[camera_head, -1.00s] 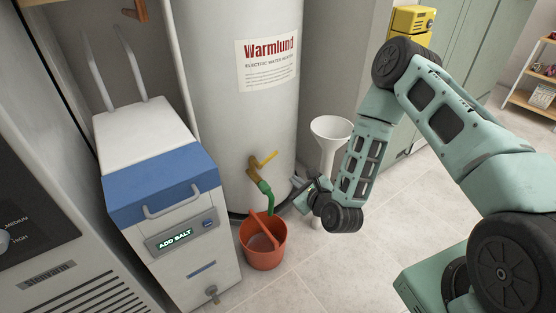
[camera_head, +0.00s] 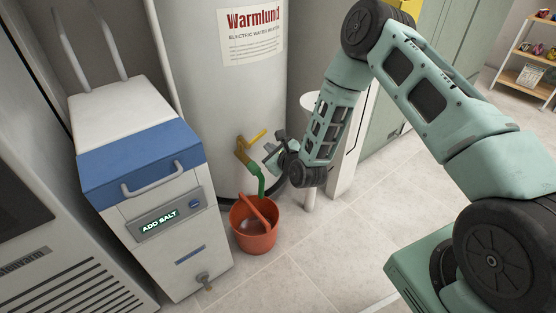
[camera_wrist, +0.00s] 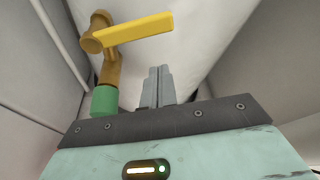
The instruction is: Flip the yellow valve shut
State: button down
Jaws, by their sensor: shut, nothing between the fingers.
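The yellow valve handle (camera_head: 257,138) sits on a brass tap on the front of the grey water heater (camera_head: 205,90). In the wrist view the handle (camera_wrist: 140,31) points right from the brass body (camera_wrist: 111,68), with a green hose end (camera_wrist: 104,100) below. My gripper (camera_head: 268,151) is just right of the tap. In the wrist view its fingers (camera_wrist: 158,84) are together and empty, below the handle with a visible gap. I cannot tell the exact depth between them.
An orange bucket (camera_head: 254,230) stands on the floor under the green hose. A white and blue salt unit (camera_head: 150,165) is close on the left. A white funnel-topped stand (camera_head: 309,104) is behind my forearm. Floor in front is clear.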

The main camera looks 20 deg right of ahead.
aim_at(256, 139)
jog(key=shift+s+a+r+b, duration=0.1)
jog(key=shift+a+r, duration=0.1)
jog(key=shift+r, duration=0.35)
jog(key=shift+s+a+r+b, duration=0.1)
jog(key=shift+a+r+b, duration=0.1)
jog(key=shift+r, duration=0.35)
jog(key=shift+s+a+r+b, duration=0.1)
jog(key=shift+a+r, duration=0.1)
jog(key=shift+r, duration=0.35)
